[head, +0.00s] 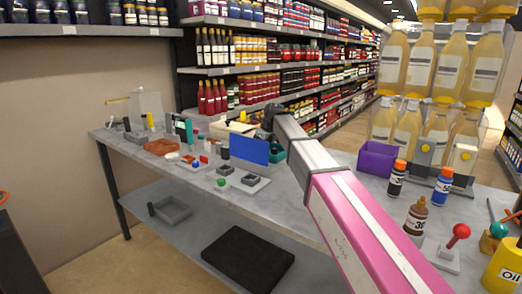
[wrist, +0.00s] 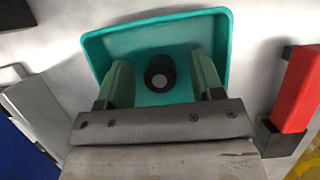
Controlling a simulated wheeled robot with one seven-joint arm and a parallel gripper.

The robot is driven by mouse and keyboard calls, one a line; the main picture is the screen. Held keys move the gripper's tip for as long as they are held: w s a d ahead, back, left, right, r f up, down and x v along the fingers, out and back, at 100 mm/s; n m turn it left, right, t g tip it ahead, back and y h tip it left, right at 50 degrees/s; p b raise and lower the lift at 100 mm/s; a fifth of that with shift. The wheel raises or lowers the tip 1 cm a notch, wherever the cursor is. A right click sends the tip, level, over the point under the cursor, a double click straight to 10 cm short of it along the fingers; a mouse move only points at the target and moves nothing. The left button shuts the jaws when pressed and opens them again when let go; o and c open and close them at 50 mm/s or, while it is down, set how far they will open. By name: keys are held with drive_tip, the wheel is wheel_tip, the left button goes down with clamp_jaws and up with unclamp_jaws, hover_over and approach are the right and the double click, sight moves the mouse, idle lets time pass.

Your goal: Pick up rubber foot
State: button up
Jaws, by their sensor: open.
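The rubber foot (wrist: 160,76) looks like a short black round piece with a grey centre. It is inside a teal tray (wrist: 150,35) in the wrist view. My gripper (wrist: 160,84) is open, with one green finger on each side of the foot and a gap to it on both sides. Both fingers are over the tray; how deep they reach is hard to tell. In the head view part of the teal tray (head: 279,152) shows behind a blue panel, and the foot and fingers are hidden there.
The blue panel (head: 250,151) stands just left of the tray. A red-and-black part (wrist: 295,92) lies right of the tray in the wrist view. Small parts crowd the workbench (head: 285,206) at left. A purple bin (head: 377,160) and bottles stand at right.

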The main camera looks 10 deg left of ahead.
drive_tip(key=c, duration=1)
